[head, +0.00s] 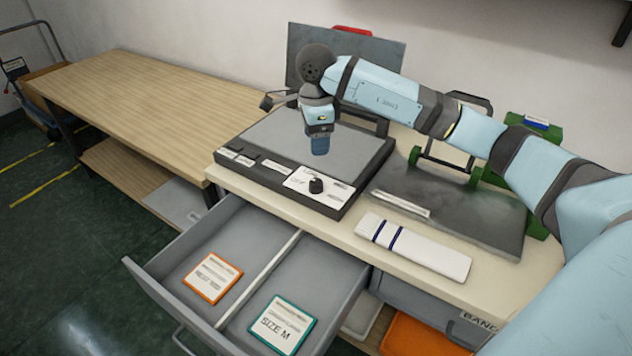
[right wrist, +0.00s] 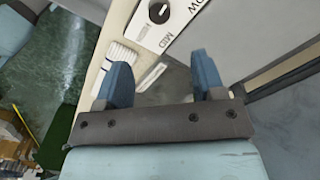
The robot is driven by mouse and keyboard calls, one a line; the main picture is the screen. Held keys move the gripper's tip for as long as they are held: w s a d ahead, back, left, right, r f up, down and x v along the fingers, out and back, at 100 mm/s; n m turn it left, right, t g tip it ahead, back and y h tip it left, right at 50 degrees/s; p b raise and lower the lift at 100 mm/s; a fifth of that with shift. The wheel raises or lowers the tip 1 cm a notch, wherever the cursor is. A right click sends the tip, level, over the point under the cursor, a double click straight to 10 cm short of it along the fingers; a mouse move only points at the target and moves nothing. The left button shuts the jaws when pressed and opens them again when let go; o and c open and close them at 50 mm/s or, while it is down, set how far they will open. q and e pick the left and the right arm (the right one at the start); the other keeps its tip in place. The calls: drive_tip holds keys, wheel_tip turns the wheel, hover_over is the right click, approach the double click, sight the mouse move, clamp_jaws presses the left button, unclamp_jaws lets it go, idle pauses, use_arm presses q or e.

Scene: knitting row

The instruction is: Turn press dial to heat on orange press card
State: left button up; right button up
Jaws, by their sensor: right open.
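The press dial (head: 316,185) is a black knob on a white label plate at the front right corner of the grey press (head: 352,200). It also shows at the top of the right wrist view (right wrist: 160,11), near the printed words "MID" and a partly cut off "OW". I cannot tell its setting. The orange press card (head: 213,278) lies in the left compartment of the open drawer; its small print is unreadable. My right gripper (head: 320,146) is above the press bed, behind the dial and apart from it. In the right wrist view its blue fingers (right wrist: 163,78) are open and empty.
A folded white cloth with blue stripes (head: 413,246) lies right of the press, in front of a dark plate (head: 470,215). The wooden table (head: 150,100) at left is clear.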

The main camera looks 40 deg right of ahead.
sight(316, 181)
wheel_tip(316, 181, down, 12)
drive_tip(key=shift+f, duration=0.2)
drive_tip(key=c, duration=0.9)
